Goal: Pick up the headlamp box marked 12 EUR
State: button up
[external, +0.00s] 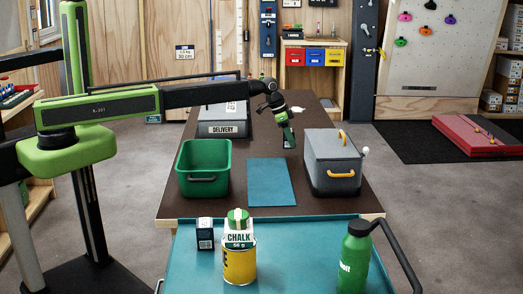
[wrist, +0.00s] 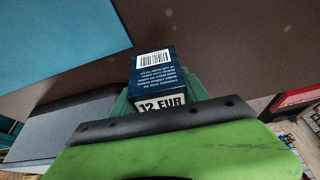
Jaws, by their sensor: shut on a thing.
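The headlamp box marked 12 EUR (wrist: 153,72) is dark blue, with a barcode and small white print on one face and a white price label nearest me. My gripper (wrist: 155,97) is shut on it, with green fingers at its sides; they partly hide the box.
A green bin (external: 204,170), blue mat (external: 270,183), grey lidded cooler (external: 333,160) and grey delivery box (external: 222,128) stand on the table (external: 170,202). The teal trolley in front (external: 305,240) carries a small dark box (external: 205,235), a chalk pot on a yellow tin (external: 239,262) and a green bottle (external: 354,262).

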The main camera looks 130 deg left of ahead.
jog(key=w+d+r+p, duration=0.5)
jog(key=d+r, duration=0.2)
jog(key=d, duration=0.3)
jog(key=shift+w+p, duration=0.3)
jog(key=shift+w, duration=0.05)
